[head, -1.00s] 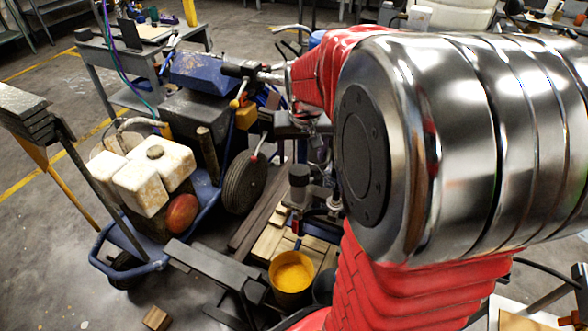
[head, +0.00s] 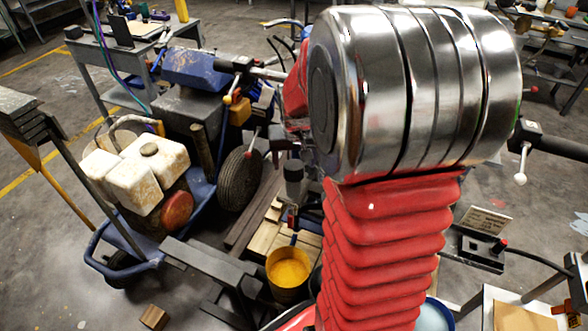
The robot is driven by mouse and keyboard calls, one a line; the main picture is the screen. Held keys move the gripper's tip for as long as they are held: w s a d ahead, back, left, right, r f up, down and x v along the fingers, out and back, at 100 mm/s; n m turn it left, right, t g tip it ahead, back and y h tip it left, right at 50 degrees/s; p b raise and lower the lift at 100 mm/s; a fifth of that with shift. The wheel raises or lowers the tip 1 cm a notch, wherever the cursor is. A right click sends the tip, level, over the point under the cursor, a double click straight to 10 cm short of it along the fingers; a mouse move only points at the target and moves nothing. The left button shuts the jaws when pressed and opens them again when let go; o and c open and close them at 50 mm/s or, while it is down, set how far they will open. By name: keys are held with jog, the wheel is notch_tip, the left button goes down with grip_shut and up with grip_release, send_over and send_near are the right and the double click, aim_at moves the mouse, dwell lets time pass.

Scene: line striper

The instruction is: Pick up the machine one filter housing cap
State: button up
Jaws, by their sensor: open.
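The line striper's blue frame (head: 130,268) carries a dirty white tank (head: 150,178) with a round brown cap on top. Farther right, an upright grey cylinder (head: 293,188) with a dark cap-like top (head: 293,170) stands left of my arm. It may be the filter housing with its cap, but I cannot be sure. My red and silver arm covers the right middle of the view.
A yellow paint bucket (head: 289,268) stands below the cylinder, near wooden planks (head: 262,238). A black wheel (head: 240,178) and dark metal bars (head: 210,262) crowd the left of my arm. A grey workbench (head: 120,62) stands behind. Open floor lies at left.

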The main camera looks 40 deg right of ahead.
aim_at(294, 166)
jog(key=shift+x, duration=2.15)
jog(key=shift+w, duration=0.1)
jog(key=shift+c, duration=0.4)
jog(key=c, duration=1)
